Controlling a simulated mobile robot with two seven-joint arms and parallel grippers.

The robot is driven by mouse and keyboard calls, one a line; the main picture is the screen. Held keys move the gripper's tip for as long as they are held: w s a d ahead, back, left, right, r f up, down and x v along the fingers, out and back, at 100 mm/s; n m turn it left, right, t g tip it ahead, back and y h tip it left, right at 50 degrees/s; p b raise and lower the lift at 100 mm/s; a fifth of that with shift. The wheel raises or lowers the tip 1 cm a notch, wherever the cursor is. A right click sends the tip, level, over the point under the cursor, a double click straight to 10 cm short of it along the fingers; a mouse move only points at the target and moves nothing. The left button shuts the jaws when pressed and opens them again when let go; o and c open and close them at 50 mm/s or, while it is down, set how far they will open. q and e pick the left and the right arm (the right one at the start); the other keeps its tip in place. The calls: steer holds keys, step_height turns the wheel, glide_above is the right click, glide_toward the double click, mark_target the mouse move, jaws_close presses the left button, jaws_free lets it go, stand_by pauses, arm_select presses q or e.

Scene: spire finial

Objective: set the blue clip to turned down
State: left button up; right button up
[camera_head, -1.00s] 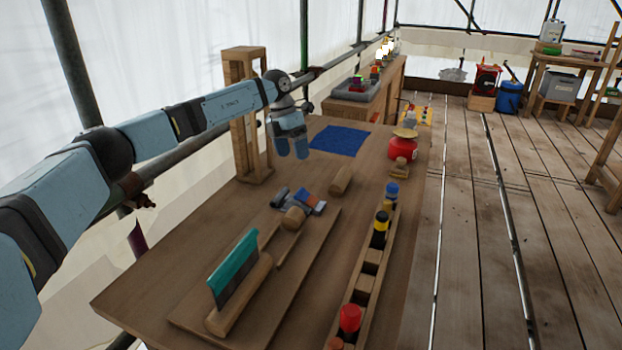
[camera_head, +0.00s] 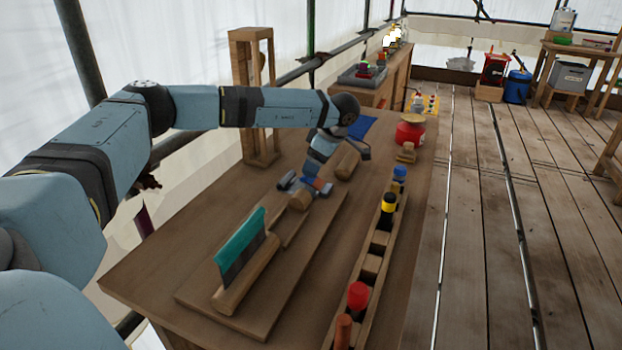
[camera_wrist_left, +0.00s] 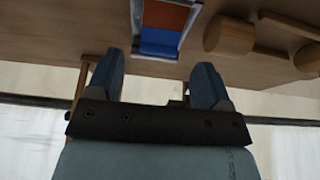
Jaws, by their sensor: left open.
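The blue clip (camera_wrist_left: 160,42) shows in the left wrist view as a blue face beside an orange-red one in a pale grey frame. In the head view the same blue, orange and grey fitting (camera_head: 318,186) is at the far end of a wooden board, partly hidden by my gripper. I cannot tell which way the clip is turned. My left gripper (camera_wrist_left: 160,64) is open and empty, its two blue fingers apart with the clip beyond the gap between them. In the head view my left gripper (camera_head: 314,168) is just above the fitting. My right gripper is not in view.
A teal-bladed scraper (camera_head: 240,245) stands on the board (camera_head: 270,310). A wooden rack (camera_head: 375,290) with coloured pegs runs along the right. A wooden frame (camera_head: 258,95) stands behind, and a red pot (camera_head: 410,133) is at the far right.

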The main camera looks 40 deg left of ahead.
arm_select(q)
steer(key=x, duration=0.5)
steer(key=shift+b, duration=0.3)
